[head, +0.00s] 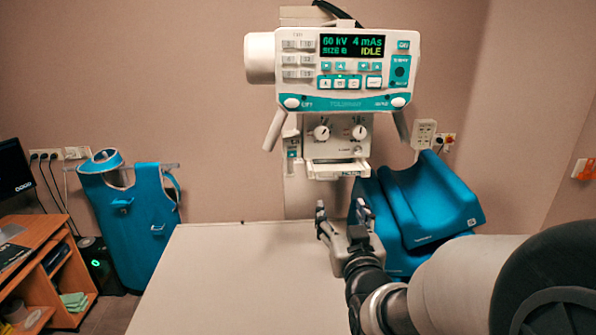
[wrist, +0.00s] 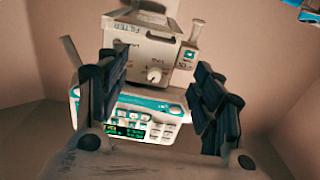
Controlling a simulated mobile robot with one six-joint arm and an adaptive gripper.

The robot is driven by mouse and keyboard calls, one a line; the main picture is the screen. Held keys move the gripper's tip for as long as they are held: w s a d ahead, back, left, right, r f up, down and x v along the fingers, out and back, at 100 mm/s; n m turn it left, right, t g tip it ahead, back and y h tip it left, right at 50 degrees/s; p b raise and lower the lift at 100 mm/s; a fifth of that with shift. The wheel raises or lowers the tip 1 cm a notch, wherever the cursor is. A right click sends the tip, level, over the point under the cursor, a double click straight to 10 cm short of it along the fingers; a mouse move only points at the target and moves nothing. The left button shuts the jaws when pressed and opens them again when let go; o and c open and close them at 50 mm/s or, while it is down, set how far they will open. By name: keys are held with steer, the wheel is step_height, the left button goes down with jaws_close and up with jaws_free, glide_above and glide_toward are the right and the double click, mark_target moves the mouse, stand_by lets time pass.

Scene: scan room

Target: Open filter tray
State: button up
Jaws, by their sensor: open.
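The filter tray (head: 338,170) is a pale, flat piece with a lip at the bottom of the collimator (head: 338,135), under its two knobs. How far it sticks out is hard to tell. In the wrist view the collimator appears upside down, and the pale tray piece (wrist: 150,27) with FILTER lettering is at its top. My gripper (head: 341,207) is below the tray in the head view, fingers pointing up, apart from it. In the wrist view my gripper (wrist: 160,66) has its fingers spread wide, with nothing between them.
The tube head's control panel (head: 345,70) reads IDLE above the collimator. The pale table (head: 230,275) is bare on the left. A blue cushion (head: 425,205) stands close to the right of my gripper. A blue apron (head: 135,215) hangs at the left, beside a wooden desk (head: 45,265).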

mark_target(328, 180)
steer(key=w+p, duration=0.1)
steer(key=w, duration=1.5)
steer(key=shift+w, duration=0.2)
steer(key=shift+c, duration=0.2)
steer(key=c, duration=1.3)
steer(key=shift+f, duration=0.1)
steer(key=shift+c, duration=0.2)
